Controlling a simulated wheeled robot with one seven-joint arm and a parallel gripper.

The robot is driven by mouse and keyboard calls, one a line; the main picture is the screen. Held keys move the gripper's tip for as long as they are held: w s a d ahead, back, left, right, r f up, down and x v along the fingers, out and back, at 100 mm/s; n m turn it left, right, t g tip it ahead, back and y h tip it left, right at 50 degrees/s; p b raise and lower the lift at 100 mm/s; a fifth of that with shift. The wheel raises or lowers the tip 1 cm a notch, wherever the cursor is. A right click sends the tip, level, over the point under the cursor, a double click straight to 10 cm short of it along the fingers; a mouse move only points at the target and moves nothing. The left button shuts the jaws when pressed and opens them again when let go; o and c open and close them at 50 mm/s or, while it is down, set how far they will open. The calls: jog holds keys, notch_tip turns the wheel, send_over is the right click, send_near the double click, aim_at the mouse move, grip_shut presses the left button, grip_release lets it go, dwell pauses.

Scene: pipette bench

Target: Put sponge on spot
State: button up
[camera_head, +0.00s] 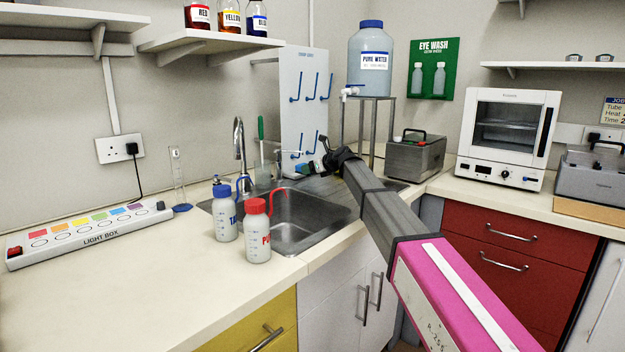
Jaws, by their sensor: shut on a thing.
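My gripper (327,160) is at the end of my arm, over the far side of the sink by the drying rack. It is small in the view and seen from behind. A small greenish thing (308,169) shows at its fingertips. I take it to be the sponge, held in the shut jaws, though its shape is hard to make out. I cannot make out a marked spot for the sponge; my gripper and arm hide part of the drainer.
The sink (300,222) has a tall tap (240,150). Two wash bottles, blue-capped (226,222) and red-capped (258,240), stand at its front left. A pegged drying rack (303,90) and a water tank (370,80) stand behind. The left front worktop is clear.

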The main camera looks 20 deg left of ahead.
aim_at(313, 185)
jog(key=shift+w+d+f, duration=0.15)
jog(key=shift+w+f, duration=0.1)
jog(key=shift+f, duration=1.9)
jog(key=shift+f, duration=0.15)
jog(key=o, duration=0.9)
jog(key=shift+s+d+r, duration=0.15)
jog(key=shift+d+r, duration=0.05)
jog(key=shift+r, duration=0.1)
jog(key=v, duration=1.1)
jog(key=shift+s+d, duration=0.1)
jog(key=shift+d, duration=0.1)
